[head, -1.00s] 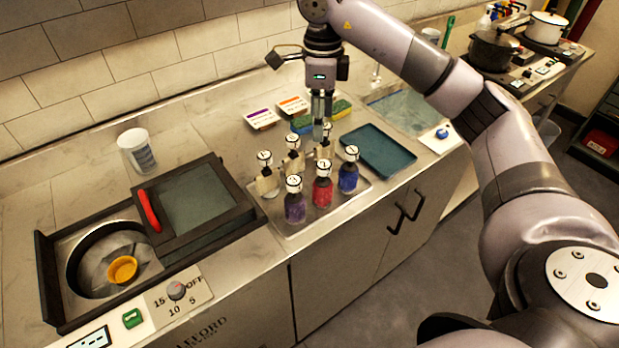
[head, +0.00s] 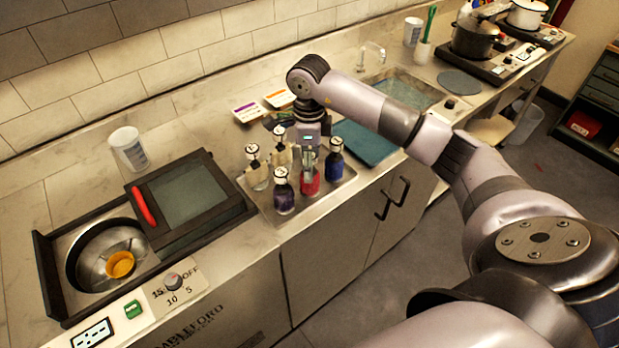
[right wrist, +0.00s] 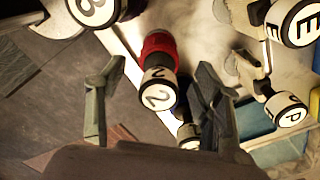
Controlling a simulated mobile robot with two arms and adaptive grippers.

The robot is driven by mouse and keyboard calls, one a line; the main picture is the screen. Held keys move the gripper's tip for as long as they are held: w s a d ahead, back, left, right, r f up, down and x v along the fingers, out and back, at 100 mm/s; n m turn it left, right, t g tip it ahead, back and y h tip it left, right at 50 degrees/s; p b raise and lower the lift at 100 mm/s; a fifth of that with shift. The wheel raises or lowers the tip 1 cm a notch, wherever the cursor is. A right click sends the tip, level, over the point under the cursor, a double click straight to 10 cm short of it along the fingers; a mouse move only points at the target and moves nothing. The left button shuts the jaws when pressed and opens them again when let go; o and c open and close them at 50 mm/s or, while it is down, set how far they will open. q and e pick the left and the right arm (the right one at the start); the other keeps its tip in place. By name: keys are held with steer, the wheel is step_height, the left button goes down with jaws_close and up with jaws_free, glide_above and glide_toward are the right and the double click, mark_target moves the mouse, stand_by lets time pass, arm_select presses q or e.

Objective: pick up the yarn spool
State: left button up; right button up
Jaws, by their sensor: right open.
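Several bottle-shaped pieces with round white marked tops stand on a clear tray (head: 272,213); I cannot tell which of them is the yarn spool. A red piece (head: 309,184) is at the front, with a purple piece (head: 284,199) on its left and a blue piece (head: 334,167) on its right. Pale pieces (head: 257,176) stand behind. My right gripper (head: 309,160) is open, pointing down over the red piece. In the right wrist view its fingers (right wrist: 160,75) are on either side of the red piece (right wrist: 160,47), whose top reads 2. My left gripper is out of view.
A teal tray (head: 365,143) lies to the right, partly behind my arm. Neighbouring pieces are close around the gripper.

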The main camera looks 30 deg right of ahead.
steer(key=shift+f+p, duration=0.45)
steer(key=shift+f, duration=1.15)
jaws_close()
